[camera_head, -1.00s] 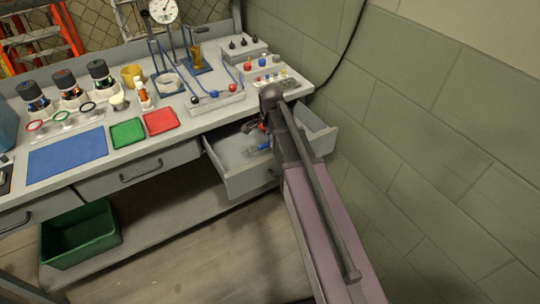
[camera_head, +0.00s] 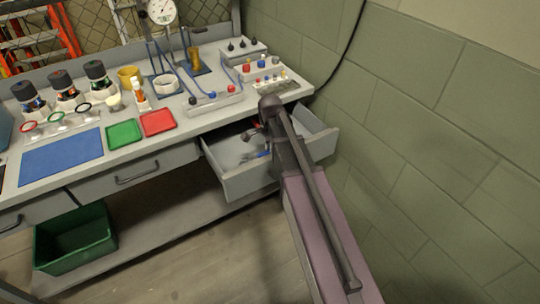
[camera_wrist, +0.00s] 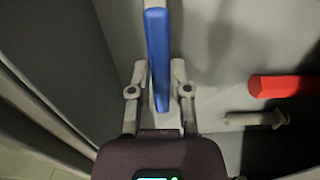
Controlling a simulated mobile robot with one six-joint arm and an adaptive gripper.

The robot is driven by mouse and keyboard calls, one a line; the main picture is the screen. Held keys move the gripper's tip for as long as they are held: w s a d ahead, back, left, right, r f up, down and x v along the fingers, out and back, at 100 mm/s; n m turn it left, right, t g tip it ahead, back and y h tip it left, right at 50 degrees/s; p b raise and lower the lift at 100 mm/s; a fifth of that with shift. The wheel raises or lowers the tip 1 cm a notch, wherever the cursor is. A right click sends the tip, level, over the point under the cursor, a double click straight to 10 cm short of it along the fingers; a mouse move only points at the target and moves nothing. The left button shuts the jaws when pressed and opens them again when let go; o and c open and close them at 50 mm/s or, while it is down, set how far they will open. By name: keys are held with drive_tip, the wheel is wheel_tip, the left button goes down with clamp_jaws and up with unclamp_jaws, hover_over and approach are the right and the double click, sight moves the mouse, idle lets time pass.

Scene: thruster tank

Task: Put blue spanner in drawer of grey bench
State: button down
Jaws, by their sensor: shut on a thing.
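The blue spanner (camera_wrist: 157,50) shows in the wrist view as a long blue handle between the two fingers of my gripper (camera_wrist: 159,80), which is shut on it. A small blue piece of the spanner (camera_head: 261,155) shows in the head view, inside the open drawer (camera_head: 247,184) of the grey bench (camera_head: 72,187). My gripper is over or within the drawer, and my arm hides much of the drawer's right part. I cannot tell whether the spanner touches the drawer floor.
A red-handled thing (camera_wrist: 285,86) and a pale grey bolt-like piece (camera_wrist: 255,118) lie to the right in the wrist view. The bench top holds trays, bottles and a dial gauge (camera_head: 162,11). A green bin (camera_head: 75,240) stands below. A block wall (camera_head: 430,130) rises on the right.

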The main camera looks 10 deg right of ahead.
drive_tip(key=shift+f+b, duration=0.8)
drive_tip(key=shift+f, duration=0.35)
drive_tip(key=shift+f, duration=0.15)
drive_tip(key=c, duration=0.6)
unclamp_jaws()
drive_tip(key=shift+r, duration=0.25)
wheel_tip(320, 180, up, 12)
drive_tip(key=p, duration=1.2)
drive_tip(key=shift+s, duration=0.1)
